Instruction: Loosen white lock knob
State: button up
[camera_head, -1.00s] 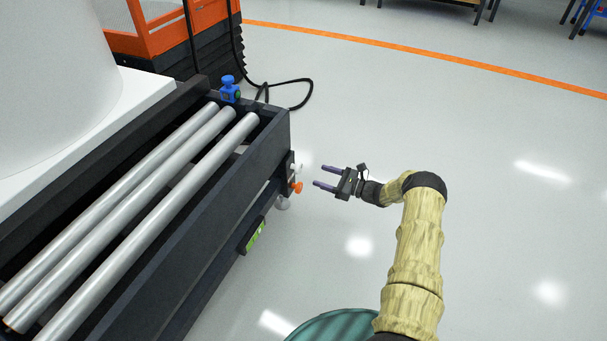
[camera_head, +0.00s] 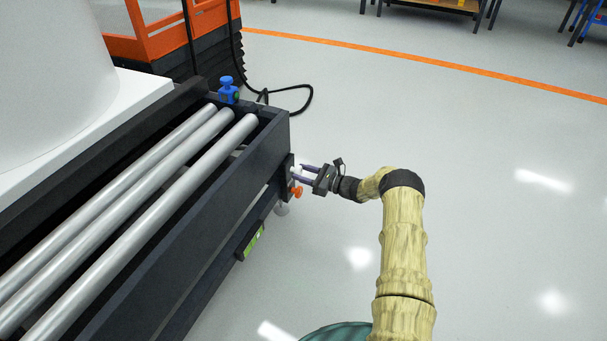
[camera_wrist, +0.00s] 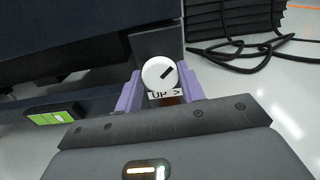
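The white lock knob (camera_wrist: 160,73) is a round white disc with a black slanted mark, on a dark bracket at the end of the roller frame. A label reading "UP >" sits just below it in the wrist view. My gripper (camera_wrist: 161,88) is open, with one purple finger on each side of the knob. I cannot tell whether the fingers touch it. In the head view my gripper (camera_head: 296,173) reaches the frame's end from the right, and the knob is mostly hidden by the fingers.
An orange knob (camera_head: 297,191) sits just below my gripper on the frame (camera_head: 262,160). A blue clamp-like part (camera_head: 228,90) stands on the frame's far corner. A black cable (camera_head: 300,103) lies on the floor behind. The floor to the right is clear.

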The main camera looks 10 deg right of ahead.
jog(key=shift+c, duration=1.2)
jog(key=shift+n, duration=0.5)
jog(key=n+p, duration=0.2)
jog(key=n, duration=0.1)
jog(key=shift+d+n, duration=0.1)
jog(key=shift+n, duration=0.2)
jog(key=n+p, duration=0.1)
jog(key=n, duration=0.2)
jog(key=shift+n, duration=0.3)
jog(key=n+p, duration=0.1)
jog(key=n, duration=0.3)
jog(key=shift+n, duration=0.3)
jog(key=n+p, duration=0.1)
jog(key=n, duration=0.4)
jog(key=shift+f, duration=0.1)
